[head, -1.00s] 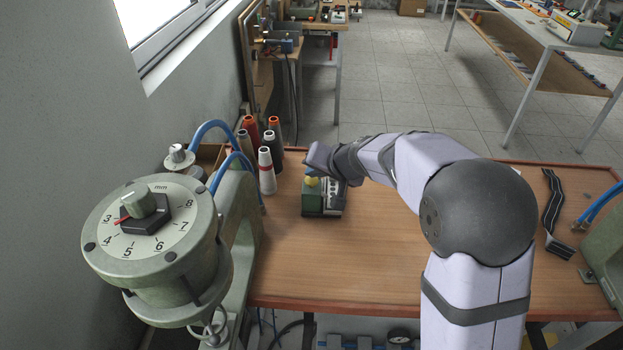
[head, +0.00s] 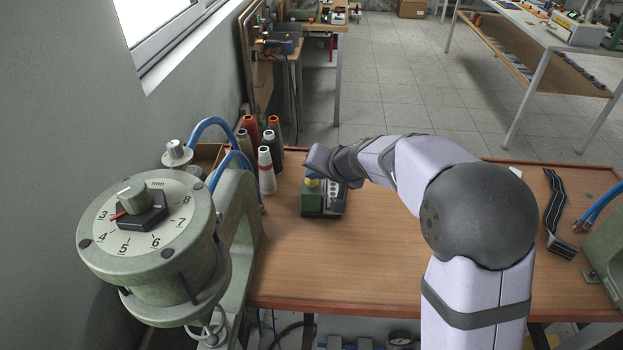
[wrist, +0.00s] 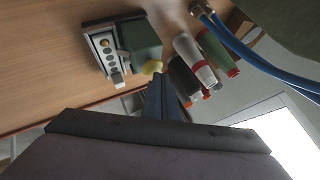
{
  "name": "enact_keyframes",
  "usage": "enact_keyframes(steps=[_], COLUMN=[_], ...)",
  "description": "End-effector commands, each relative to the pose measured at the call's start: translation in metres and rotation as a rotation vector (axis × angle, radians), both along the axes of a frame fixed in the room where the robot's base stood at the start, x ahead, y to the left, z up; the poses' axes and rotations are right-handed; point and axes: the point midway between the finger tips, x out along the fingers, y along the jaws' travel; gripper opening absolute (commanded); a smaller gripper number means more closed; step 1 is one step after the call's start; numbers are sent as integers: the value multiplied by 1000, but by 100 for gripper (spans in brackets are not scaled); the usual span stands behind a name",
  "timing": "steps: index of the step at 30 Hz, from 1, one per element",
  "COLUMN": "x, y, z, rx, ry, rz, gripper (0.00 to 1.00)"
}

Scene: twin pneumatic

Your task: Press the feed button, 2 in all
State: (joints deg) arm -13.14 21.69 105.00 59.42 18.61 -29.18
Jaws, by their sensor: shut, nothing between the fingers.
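The control box (head: 313,203) has a green housing and a grey panel, and stands on the wooden table near its far left part. In the head view my wrist hides the fingertips and part of the box.
Several thread cones (head: 266,170) stand close behind and left of the box. A green machine with a numbered dial (head: 140,218) fills the left front. A dark strap (head: 555,215) lies at the right. The table's middle (head: 350,265) is clear.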

Motion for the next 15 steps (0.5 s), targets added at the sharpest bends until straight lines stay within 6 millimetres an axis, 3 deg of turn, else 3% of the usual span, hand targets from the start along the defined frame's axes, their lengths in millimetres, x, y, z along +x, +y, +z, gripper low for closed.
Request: enact_keyframes(steps=[15], x=[-1], y=[0], z=[-7], rx=[-1], ry=[3], rz=[1], gripper=[0])
